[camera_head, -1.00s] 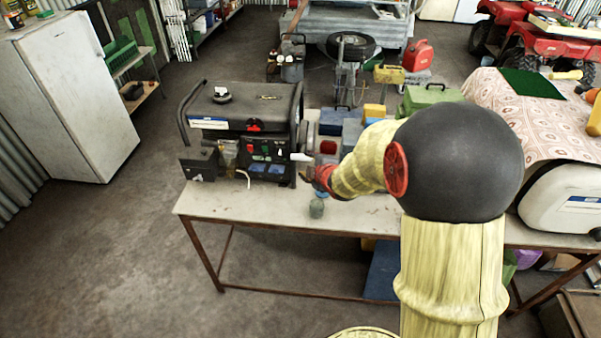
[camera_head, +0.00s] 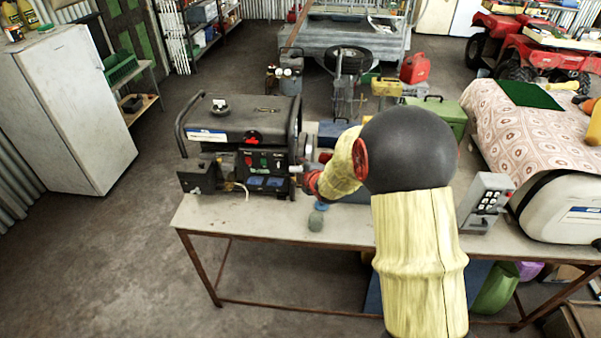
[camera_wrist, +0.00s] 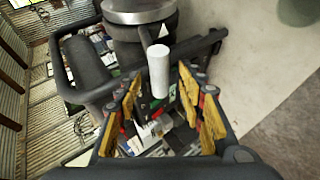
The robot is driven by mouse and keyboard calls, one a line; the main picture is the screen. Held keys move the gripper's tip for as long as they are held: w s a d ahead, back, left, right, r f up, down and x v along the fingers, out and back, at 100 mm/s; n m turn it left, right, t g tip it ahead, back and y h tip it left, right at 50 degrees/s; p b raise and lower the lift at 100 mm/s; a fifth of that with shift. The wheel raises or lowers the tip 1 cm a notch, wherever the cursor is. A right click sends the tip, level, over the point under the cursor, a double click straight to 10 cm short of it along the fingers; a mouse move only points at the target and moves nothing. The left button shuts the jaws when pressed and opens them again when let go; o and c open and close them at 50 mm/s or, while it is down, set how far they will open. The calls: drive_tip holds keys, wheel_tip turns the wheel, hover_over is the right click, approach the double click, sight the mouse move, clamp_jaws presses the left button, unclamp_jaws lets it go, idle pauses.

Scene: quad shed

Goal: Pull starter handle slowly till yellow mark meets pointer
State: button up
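The black generator (camera_head: 240,140) stands at the left end of the workbench. A white cylindrical handle (camera_wrist: 158,72), apparently the starter handle, shows in the wrist view in front of a dark round housing (camera_wrist: 140,12). My gripper (camera_wrist: 158,82) is open, with one yellow-padded finger on each side of the handle in the picture. Gaps show between the handle and both pads. I cannot tell how deep the handle sits between the fingers. In the head view my gripper (camera_head: 308,183) is at the generator's right side, partly hidden by my arm. I cannot make out a yellow mark or pointer.
A grey keypad box (camera_head: 487,200) and a white tank (camera_head: 565,205) stand to the right of my arm. Bare floor lies in front of the bench.

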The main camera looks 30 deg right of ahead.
clamp_jaws()
idle(0.5)
